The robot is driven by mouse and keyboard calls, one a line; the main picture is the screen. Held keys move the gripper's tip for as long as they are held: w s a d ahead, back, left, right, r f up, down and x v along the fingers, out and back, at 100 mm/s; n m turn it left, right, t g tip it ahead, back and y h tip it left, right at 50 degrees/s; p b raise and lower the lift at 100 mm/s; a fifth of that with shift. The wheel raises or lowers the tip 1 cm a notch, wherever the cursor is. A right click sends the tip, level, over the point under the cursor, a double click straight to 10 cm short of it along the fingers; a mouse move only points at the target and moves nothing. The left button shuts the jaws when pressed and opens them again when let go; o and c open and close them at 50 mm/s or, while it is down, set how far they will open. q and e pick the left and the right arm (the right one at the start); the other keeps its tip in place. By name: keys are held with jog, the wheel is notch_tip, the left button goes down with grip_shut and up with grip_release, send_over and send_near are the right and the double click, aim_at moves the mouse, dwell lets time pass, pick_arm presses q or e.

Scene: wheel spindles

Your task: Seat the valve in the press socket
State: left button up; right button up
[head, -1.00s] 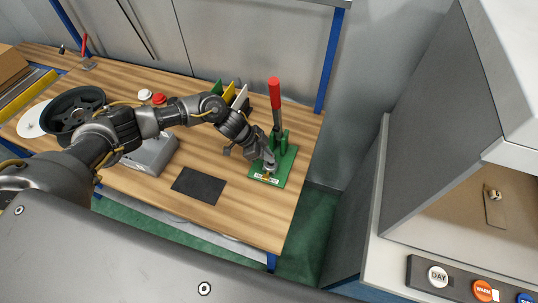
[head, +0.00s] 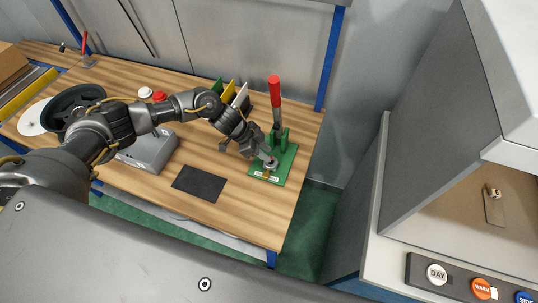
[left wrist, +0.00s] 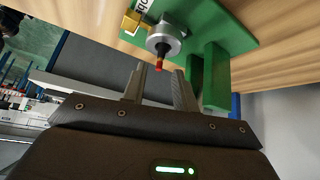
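The green press (head: 284,160) stands at the right end of the bench, with a red-handled lever (head: 275,90) upright. Its round metal socket (head: 271,164) also shows in the left wrist view (left wrist: 168,38). The valve (left wrist: 160,64), a thin stem with a red tip, sticks out of the socket's middle toward my fingers. How deep it sits I cannot tell. My left gripper (head: 267,156) is close above the socket. In the left wrist view its two fingers (left wrist: 162,84) are apart, with nothing held between them. My right gripper is not in view.
A brass part (left wrist: 131,22) sits at the press base beside the socket. A dark mat (head: 199,184) lies left of the press. A grey box (head: 150,151), a black wheel (head: 68,110) and upright coloured plates (head: 229,92) are further left and behind. A cabinet with buttons (head: 438,274) stands right.

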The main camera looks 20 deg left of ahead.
pick_arm(q)
jog(key=b+v, duration=0.1)
jog(key=v, duration=0.8)
jog(key=shift+a+r+b, duration=0.2)
jog(key=shift+a+b, duration=0.05)
jog(key=shift+b, duration=0.15)
